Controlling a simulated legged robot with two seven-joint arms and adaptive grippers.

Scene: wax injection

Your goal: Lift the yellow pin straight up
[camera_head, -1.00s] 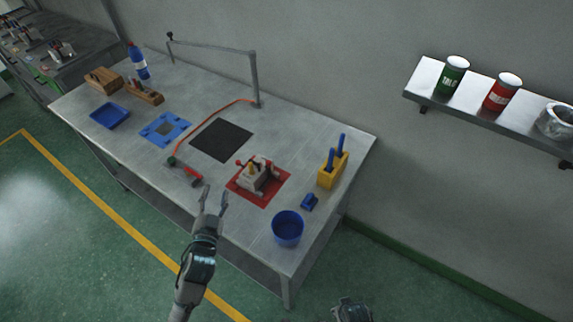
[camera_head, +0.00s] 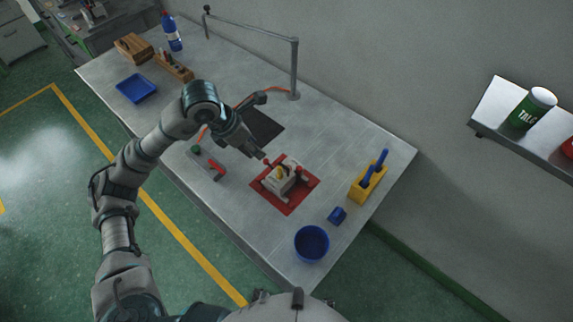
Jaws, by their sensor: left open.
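The yellow pin (camera_head: 281,173) is a small yellow piece at the top of a pale grey mold block (camera_head: 284,184). The block sits on a red mat (camera_head: 293,205) and has red knobs at its sides. My left gripper (camera_head: 265,126) is open, with its fingers spread above the table, behind and left of the block. It is apart from the pin, and nothing shows between its fingers. I cannot make out the pin's lower part. My right gripper is not clearly in view.
A black mat (camera_head: 264,125) lies under the left hand. A red-handled tool (camera_head: 216,166) lies left of the mold. A blue bowl (camera_head: 312,243), a small blue block (camera_head: 337,215) and a yellow holder (camera_head: 363,191) with blue tools stand to the right. A metal post (camera_head: 294,70) rises behind.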

